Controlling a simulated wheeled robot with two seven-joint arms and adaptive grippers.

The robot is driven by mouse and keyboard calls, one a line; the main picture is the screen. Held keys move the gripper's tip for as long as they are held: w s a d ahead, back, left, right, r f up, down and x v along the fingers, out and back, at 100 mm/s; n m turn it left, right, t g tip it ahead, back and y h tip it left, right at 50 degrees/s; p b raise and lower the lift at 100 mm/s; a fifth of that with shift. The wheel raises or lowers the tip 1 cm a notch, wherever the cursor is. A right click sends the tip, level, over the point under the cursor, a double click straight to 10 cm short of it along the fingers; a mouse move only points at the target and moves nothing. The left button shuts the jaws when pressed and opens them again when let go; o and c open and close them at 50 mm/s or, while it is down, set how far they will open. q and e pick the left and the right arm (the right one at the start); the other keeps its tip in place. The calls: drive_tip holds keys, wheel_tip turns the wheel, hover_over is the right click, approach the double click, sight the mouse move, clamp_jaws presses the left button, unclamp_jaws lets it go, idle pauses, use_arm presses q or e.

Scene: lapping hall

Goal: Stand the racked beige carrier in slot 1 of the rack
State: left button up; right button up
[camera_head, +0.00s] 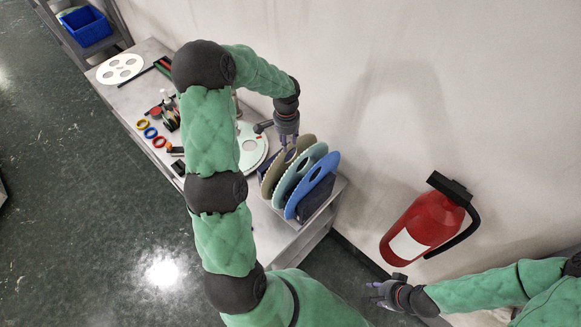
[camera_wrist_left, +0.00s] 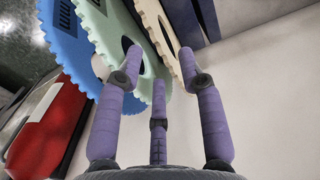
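The beige carrier (camera_head: 271,178) stands tilted on edge in the dark rack (camera_head: 318,198), at the far-left end of the row. In the left wrist view the beige carrier (camera_wrist_left: 155,22) shows its toothed rim beyond my fingers. My left gripper (camera_head: 288,138) is above its upper edge; in the left wrist view its purple fingers (camera_wrist_left: 160,58) are spread, with the rim showing between them. I cannot tell whether they touch it. The slot bottoms and numbers are hidden. My right gripper (camera_head: 378,293) is spread and empty, away from the rack near the fire extinguisher.
A pale green carrier (camera_head: 284,184) and a blue carrier (camera_head: 325,172) stand close beside the beige one. A white disc (camera_head: 253,158) lies behind my left arm. Coloured rings (camera_head: 150,132) and small tools clutter the bench. A red extinguisher (camera_head: 415,222) hangs at right.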

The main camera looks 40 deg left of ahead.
use_arm(q)
drive_tip(key=shift+w+f+p, duration=0.1)
drive_tip(key=shift+f+p, duration=0.6)
drive_tip(key=shift+f, duration=1.8)
drive_tip(key=shift+r, duration=0.1)
clamp_jaws()
